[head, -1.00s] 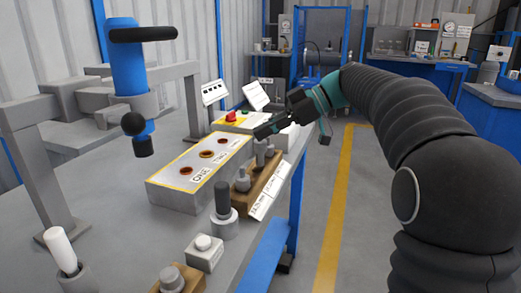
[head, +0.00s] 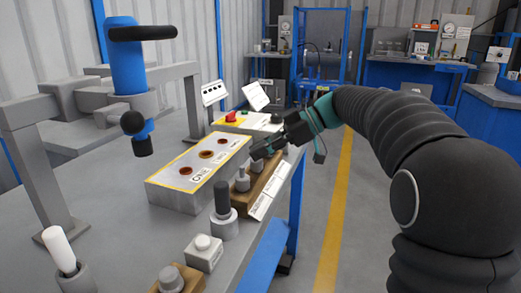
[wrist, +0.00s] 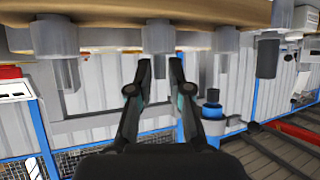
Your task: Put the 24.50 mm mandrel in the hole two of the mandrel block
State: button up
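The mandrel block (head: 172,195) is a grey box with a yellow-edged top and a row of three round holes; the middle hole (head: 206,155) is labelled TWO and looks empty. Beside it, a wooden rack (head: 245,202) holds several grey mandrels, one (head: 242,180) at its near end. The label cards (head: 261,205) are too small to read surely, so I cannot tell which is 24.50 mm. My gripper (head: 258,152) is low over the rack's far part, hiding mandrels there. In the wrist view, the fingers (wrist: 160,66) are apart, near a mandrel (wrist: 158,38) roughly between them.
A dark-topped cylinder on a grey base (head: 223,218) and a white block with a knob (head: 204,252) stand nearer on the bench. A blue clamp (head: 128,75) on a grey frame rises at left. A box with a red button (head: 235,120) is behind.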

jog(key=shift+o, duration=0.5)
jog(key=shift+r, duration=0.25)
jog(key=s+v, duration=0.1)
jog(key=v, duration=1.1)
jog(key=s+d+f+m+t+h, duration=0.2)
jog(key=s+f+m+h, duration=0.4)
jog(key=s+f+m, duration=0.3)
jog(key=s+d+f+m+t+h, duration=0.3)
jog(key=s+f+m+h, duration=0.3)
jog(key=s, duration=1.2)
jog(key=shift+s+d+f+m+t, duration=0.3)
jog(key=shift+f+m+t, duration=0.3)
jog(key=shift+f+m, duration=2)
